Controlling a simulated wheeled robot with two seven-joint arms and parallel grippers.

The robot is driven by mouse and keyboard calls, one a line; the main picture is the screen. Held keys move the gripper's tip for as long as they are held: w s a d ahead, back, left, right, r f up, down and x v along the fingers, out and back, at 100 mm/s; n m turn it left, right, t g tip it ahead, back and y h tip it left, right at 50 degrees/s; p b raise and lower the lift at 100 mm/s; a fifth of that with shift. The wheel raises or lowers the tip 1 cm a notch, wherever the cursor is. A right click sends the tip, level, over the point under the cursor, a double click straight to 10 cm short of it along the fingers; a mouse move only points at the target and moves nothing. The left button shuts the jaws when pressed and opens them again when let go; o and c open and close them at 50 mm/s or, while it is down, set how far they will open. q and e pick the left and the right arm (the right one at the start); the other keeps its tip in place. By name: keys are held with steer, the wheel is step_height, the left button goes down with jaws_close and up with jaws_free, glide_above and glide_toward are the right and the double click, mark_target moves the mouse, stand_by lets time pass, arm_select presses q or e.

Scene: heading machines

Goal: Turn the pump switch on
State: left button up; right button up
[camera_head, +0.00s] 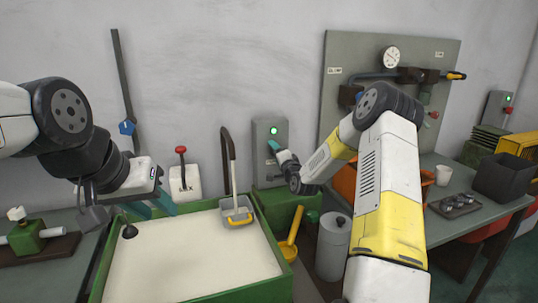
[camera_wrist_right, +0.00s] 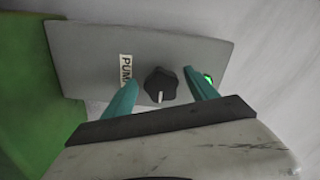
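The pump box is a grey panel (camera_head: 270,165) on the wall behind the green-rimmed vat. A green light (camera_head: 273,130) glows on it. In the right wrist view the box (camera_wrist_right: 95,55) carries a partly covered label reading "PUM" (camera_wrist_right: 126,70), a black knob switch (camera_wrist_right: 161,85) with a white mark, and the green light (camera_wrist_right: 208,79). My right gripper (camera_wrist_right: 160,92) is open, its teal fingers apart, one on each side of the knob; contact cannot be told. My left gripper (camera_head: 150,210) is open and empty over the vat's left back part.
A red-knobbed lever (camera_head: 182,150) stands behind. A grey canister (camera_head: 333,245) and a workbench (camera_head: 480,225) are at right.

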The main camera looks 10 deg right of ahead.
steer(key=s+d, duration=0.1)
steer(key=s, duration=0.6)
steer(key=shift+s+d, duration=0.25)
steer(key=shift+s, duration=0.05)
steer(key=shift+r, duration=0.1)
steer(key=s+a+r+n+g+h, duration=0.2)
steer(key=s+r+n+g, duration=0.55)
steer(key=s, duration=0.65)
steer(key=s+r+n+g, duration=0.2)
steer(key=s, duration=1.1)
steer(key=s+a+r+n+g, duration=0.1)
steer(key=s+r+n+g, duration=0.1)
steer(key=s, duration=1.2)
steer(key=shift+r+n+y, duration=0.4)
steer(key=shift+r+n, duration=0.05)
steer(key=shift+a, duration=0.1)
